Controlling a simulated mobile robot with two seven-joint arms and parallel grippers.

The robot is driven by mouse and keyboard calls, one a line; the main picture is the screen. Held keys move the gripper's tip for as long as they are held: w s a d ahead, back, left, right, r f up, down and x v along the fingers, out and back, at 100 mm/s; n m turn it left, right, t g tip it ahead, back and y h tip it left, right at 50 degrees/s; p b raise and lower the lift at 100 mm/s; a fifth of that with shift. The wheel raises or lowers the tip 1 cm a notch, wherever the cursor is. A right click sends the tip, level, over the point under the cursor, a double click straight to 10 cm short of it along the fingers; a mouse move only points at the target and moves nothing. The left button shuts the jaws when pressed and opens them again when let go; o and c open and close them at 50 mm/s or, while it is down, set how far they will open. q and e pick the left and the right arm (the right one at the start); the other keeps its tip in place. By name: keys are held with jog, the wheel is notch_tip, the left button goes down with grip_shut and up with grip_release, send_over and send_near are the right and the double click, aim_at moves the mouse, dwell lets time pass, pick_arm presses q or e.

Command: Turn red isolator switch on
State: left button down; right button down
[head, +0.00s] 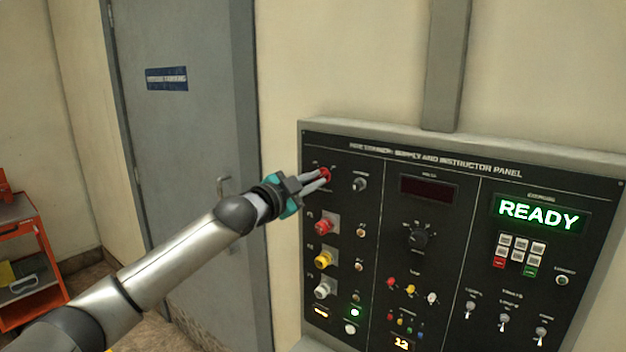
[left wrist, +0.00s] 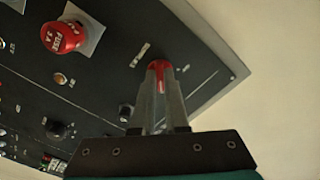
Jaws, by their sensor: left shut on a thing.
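The red isolator switch (head: 326,174) is at the top left of the black instructor panel (head: 395,190). My left gripper (head: 318,180) is shut on it, with the fingers reaching the panel from the left. In the left wrist view the red switch (left wrist: 158,66) shows between the two fingertips (left wrist: 160,82), which cover part of it. I cannot read the switch's position marks. My right gripper is in neither view.
A black knob (head: 360,185) is just to the right. A green display (head: 539,214) reads READY. A grey door (head: 190,130) stands behind my arm.

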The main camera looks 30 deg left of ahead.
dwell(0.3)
pick_arm(q)
jog(key=c, duration=0.9)
grip_release()
jog(key=shift+s+a+b, duration=0.2)
jog(key=shift+s+b, duration=0.25)
jog(key=shift+s, duration=2.1)
jog(key=shift+s+a+b, duration=0.2)
jog(key=shift+s+b, duration=0.25)
jog(key=shift+s, duration=2.05)
jog(key=shift+s+a+b, duration=0.2)
jog(key=shift+s+b, duration=0.25)
jog(key=shift+s, duration=2.1)
